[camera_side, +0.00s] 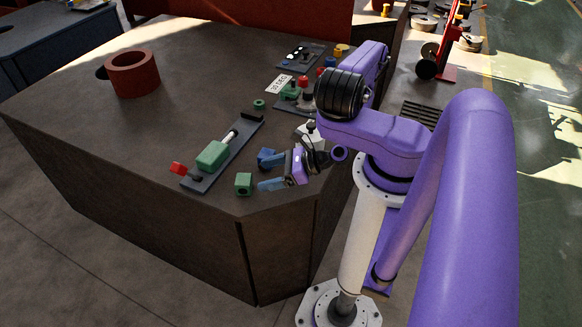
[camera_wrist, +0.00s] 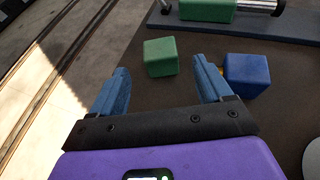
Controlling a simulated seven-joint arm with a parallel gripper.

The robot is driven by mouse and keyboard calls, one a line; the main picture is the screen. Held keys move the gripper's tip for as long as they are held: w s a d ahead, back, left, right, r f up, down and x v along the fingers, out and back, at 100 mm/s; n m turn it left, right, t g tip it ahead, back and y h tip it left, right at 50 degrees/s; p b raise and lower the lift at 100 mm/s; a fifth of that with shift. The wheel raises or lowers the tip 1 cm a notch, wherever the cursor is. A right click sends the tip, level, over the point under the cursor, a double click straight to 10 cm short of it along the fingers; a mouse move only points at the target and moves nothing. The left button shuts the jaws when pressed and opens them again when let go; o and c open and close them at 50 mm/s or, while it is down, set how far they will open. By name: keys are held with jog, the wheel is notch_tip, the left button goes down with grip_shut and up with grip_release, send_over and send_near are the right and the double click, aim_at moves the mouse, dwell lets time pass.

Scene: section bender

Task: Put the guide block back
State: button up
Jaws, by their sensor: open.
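Two loose blocks lie on the dark table; which one is the guide block is not marked. A small green block (camera_side: 243,184) with a dark hole in its side sits near the table's front edge. It also shows in the wrist view (camera_wrist: 160,57), ahead of my fingers and roughly between their lines. A blue block (camera_side: 265,155) lies behind it; in the wrist view the blue block (camera_wrist: 247,75) is just right of my right finger. My gripper (camera_side: 264,174) is open and empty, low over the table, its blue fingers (camera_wrist: 161,80) apart.
A green ring (camera_side: 260,104) lies behind. Fixtures with coloured knobs (camera_side: 298,93) stand farther back. A red-brown ring (camera_side: 132,74) is at far left. The table edge is close.

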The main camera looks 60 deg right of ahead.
jog(key=shift+v, duration=3.35)
jog(key=shift+s+d+n+g+y, duration=0.15)
jog(key=shift+s+n+g+y, duration=0.25)
jog(key=shift+n, duration=0.3)
jog(key=n+y, duration=0.1)
jog(key=s+d+n+g, duration=0.1)
jog(key=shift+s+r+n+g+y, duration=0.1)
jog(key=shift+s+n+g+y, duration=0.1)
jog(key=shift+n+g+y, duration=0.15)
notch_tip(320, 180, up, 8)
jog(key=w+d+n+g, duration=0.1)
jog(key=w+n+g, duration=0.1)
jog(key=n+g, duration=1.45)
jog(key=s+a+r+n+t+h, duration=0.3)
jog(key=a+r+n, duration=0.3)
jog(key=n, duration=0.5)
jog(key=s+a+r+n+t+h, duration=0.3)
jog(key=r+n, duration=0.6)
jog(key=n, duration=0.3)
jog(key=s+a+h, duration=0.1)
jog(key=s+a, duration=0.1)
jog(key=a, duration=0.1)
jog(key=shift+a+n+t, duration=0.15)
jog(key=shift+n+t, duration=0.15)
jog(key=shift+t, duration=0.1)
